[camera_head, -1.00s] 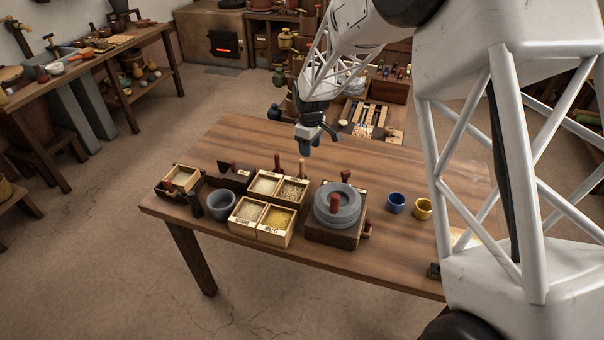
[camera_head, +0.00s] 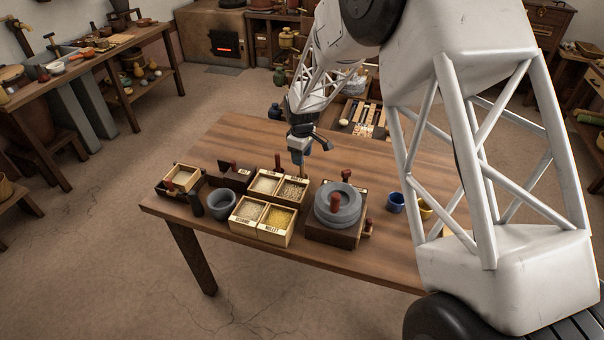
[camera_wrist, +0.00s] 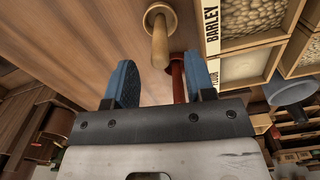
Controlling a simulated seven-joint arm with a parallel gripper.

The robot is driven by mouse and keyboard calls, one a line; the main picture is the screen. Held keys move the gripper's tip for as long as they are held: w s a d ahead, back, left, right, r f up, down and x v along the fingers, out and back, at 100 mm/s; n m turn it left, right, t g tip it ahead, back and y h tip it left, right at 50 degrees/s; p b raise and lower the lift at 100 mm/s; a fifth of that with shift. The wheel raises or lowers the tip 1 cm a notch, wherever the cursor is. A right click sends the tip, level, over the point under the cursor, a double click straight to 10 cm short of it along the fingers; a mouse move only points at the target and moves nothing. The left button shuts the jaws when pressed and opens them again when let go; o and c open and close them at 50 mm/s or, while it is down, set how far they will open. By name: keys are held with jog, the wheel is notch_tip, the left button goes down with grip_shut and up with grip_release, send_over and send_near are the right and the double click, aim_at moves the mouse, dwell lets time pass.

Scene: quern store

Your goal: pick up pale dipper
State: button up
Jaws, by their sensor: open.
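The pale dipper (camera_wrist: 159,42) shows in the wrist view as a light wooden handle rising from a round base on the table. In the head view its handle (camera_head: 302,171) stands upright behind the grain boxes, just under my gripper. My gripper (camera_wrist: 162,78) is open, its two blue fingers apart with nothing held between them. The dipper lies ahead of the fingertips, roughly in line with the gap. In the head view my gripper (camera_head: 299,157) hangs above the table, close over the dipper.
A red-handled tool (camera_wrist: 178,72) stands close beside the right finger. Grain boxes (camera_head: 278,222) stand in front, one labelled barley (camera_wrist: 211,27) in the wrist view. A stone quern (camera_head: 350,213) is to the right, a grey bowl (camera_head: 222,204) to the left. The table's back left is clear.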

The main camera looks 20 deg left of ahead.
aim_at(302, 170)
jog(key=shift+f, duration=0.25)
jog(key=shift+d+f, duration=0.1)
jog(key=shift+f, duration=2.4)
jog(key=shift+c, duration=0.2)
grip_shut()
